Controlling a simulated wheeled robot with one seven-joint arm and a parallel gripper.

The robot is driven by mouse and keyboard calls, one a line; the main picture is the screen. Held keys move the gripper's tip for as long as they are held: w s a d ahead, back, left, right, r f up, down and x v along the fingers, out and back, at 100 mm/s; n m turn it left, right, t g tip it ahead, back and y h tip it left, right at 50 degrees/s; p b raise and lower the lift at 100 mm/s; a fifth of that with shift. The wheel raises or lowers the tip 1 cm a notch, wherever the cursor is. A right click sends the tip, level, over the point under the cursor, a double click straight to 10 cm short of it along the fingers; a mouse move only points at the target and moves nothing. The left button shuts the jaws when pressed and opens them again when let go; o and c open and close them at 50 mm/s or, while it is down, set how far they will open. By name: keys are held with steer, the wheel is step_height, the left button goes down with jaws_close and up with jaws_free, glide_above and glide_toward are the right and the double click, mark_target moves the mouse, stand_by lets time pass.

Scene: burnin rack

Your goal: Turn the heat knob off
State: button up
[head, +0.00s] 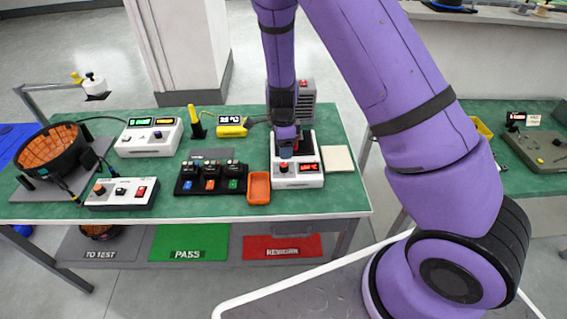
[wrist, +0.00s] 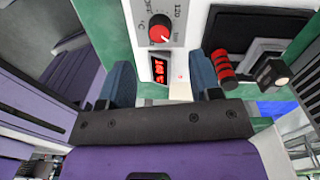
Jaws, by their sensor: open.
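The heat knob is a red knob with a white pointer (wrist: 160,29) on the white front of a bench unit (head: 310,182). Dial marks including 120 and °C surround it in the wrist view. The knob also shows small in the head view (head: 284,169). A lit red display (wrist: 158,70) sits beside the knob. My gripper (wrist: 160,76) is open, its two blue-grey fingers spread and empty. The knob lies beyond the fingertips, between their lines, and I see no contact. In the head view my gripper (head: 287,146) hangs over the unit, hiding part of its top.
A red ribbed handle (wrist: 222,66) stands close to the right finger. An orange tray (head: 259,188) and a black block with several modules (head: 210,189) are left of the unit. A pale pad (head: 338,159) lies to its right. The green bench front-right is clear.

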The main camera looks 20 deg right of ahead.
mark_target(284, 164)
step_height(284, 164, down, 7)
steer(key=shift+s+f, duration=0.1)
steer(key=shift+s, duration=0.05)
stand_by(0.4)
steer(key=c, duration=0.9)
